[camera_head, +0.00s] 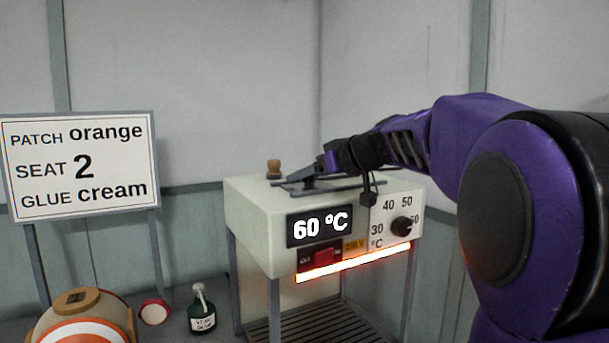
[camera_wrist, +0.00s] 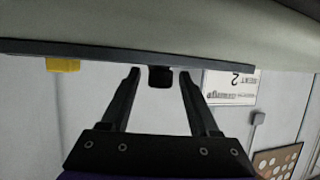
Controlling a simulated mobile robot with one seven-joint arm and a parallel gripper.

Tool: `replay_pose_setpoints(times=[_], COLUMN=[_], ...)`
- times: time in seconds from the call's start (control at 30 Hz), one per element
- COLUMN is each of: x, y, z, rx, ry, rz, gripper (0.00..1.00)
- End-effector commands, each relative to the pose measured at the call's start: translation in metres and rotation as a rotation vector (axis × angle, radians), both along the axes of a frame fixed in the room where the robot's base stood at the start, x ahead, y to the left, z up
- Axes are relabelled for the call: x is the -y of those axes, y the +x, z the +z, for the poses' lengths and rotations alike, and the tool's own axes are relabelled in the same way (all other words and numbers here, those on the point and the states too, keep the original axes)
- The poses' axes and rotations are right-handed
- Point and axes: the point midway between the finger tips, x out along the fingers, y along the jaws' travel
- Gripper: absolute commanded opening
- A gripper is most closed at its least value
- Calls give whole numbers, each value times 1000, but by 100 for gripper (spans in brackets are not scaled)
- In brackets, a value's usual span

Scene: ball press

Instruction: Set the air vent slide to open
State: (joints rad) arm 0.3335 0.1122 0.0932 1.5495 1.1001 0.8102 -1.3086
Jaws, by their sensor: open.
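The air vent slide is a dark rail (camera_head: 290,185) on top of the pale heater box. In the wrist view the rail (camera_wrist: 110,49) runs across the top, with a black knob (camera_wrist: 160,78) on it. A yellow tab (camera_wrist: 63,65) sits near the rail's left end there. My gripper (camera_head: 318,172) is over the rail in the head view and partly covers it. In the wrist view my gripper (camera_wrist: 159,74) is open, one finger on each side of the knob, with a gap on both sides. The slide's open and closed labels cannot be read.
The heater box (camera_head: 258,219) shows 60 °C and has a round dial (camera_head: 402,226) and a red switch (camera_head: 323,257) in front. A wooden-topped stopper (camera_head: 273,168) stands on top, behind the rail. A sign (camera_head: 80,165) stands left. A green bottle (camera_head: 202,315) is below.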

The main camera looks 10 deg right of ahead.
Motion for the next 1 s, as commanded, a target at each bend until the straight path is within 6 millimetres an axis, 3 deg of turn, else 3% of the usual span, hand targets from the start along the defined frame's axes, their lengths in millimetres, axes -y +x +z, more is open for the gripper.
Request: replay_pose_setpoints(times=[0.17, 0.5, 1.0], x=[0, 0, 0], y=[0, 0, 0], z=[0, 0, 0], rx=[0, 0, 0], ry=[0, 0, 0], rz=[0, 0, 0], gripper=[58, 0, 0])
